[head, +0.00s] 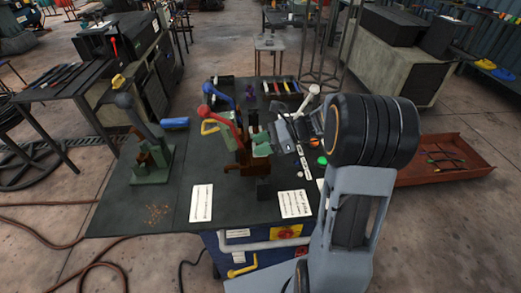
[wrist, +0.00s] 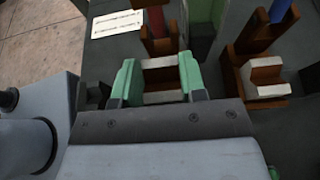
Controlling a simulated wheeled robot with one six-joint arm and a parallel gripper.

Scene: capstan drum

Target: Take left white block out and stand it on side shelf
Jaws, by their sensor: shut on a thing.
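In the wrist view my gripper (wrist: 158,80) has its two green fingers on either side of a white block (wrist: 162,98). Brown shows between the white parts of this block, and I cannot tell whether it still touches the brown holder. A second white block (wrist: 265,78), stepped in shape, sits in a brown cradle (wrist: 238,62) to the right. In the head view my gripper's green fingertips (head: 262,144) are beside the brown fixture (head: 240,160) on the dark table; the white blocks are too small or hidden there. I cannot make out the side shelf for certain.
A red-knobbed lever (head: 213,95) and a blue-knobbed lever (head: 210,88) rise by the fixture. A green stand with a grey-knobbed lever (head: 150,165) is at left. White printed cards (head: 201,203) lie on the front of the dark table (head: 165,222), which has bare room at left.

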